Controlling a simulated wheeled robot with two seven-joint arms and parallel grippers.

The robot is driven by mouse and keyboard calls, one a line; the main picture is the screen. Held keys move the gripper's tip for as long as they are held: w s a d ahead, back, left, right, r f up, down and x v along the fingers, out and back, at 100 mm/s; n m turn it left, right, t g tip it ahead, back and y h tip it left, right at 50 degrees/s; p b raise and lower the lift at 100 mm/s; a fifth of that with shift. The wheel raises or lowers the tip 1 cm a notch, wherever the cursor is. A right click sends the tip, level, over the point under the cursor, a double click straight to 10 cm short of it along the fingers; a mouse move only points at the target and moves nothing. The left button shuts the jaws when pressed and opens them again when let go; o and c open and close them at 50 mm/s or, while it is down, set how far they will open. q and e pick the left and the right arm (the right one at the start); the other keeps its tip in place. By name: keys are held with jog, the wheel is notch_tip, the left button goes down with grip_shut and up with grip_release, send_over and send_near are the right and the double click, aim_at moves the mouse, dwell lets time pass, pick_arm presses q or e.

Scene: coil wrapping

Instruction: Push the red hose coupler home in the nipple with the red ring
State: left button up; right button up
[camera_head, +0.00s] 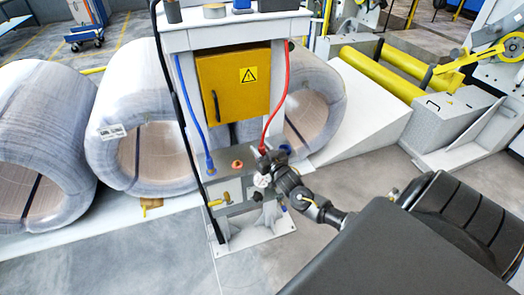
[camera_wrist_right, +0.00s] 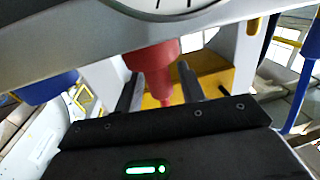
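The red hose coupler (camera_wrist_right: 152,62) shows in the right wrist view as a red cylinder tapering into its hose, between the two dark fingers. My right gripper (camera_head: 266,164) (camera_wrist_right: 160,85) appears shut on it, though the contact is partly hidden. In the head view the red hose (camera_head: 284,95) runs down from the cabinet's side to the gripper. The nipple with the red ring (camera_head: 237,165) stands on the grey block, to the left of the gripper, apart from it and bare on top. My left gripper is not in view.
A blue hose (camera_head: 190,112) ends in a blue fitting (camera_head: 210,168) left of the red ring. A blue part (camera_head: 285,148) sits right behind the gripper. A white gauge (camera_head: 262,181) is close below the gripper. A yellow cabinet (camera_head: 230,84) stands above, wrapped coils behind.

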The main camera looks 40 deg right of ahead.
grip_shut()
jog(key=shift+r, duration=0.55)
jog(key=s+a+r+b, duration=0.4)
jog(key=s+a+r, duration=0.5)
jog(key=s+r, duration=0.25)
jog(key=a+r+n+y, duration=0.2)
jog(key=a+y, duration=0.1)
jog(key=a, duration=1.1)
jog(key=shift+s+a+r, duration=0.25)
jog(key=shift+s+r, duration=0.1)
jog(key=shift+s, duration=0.1)
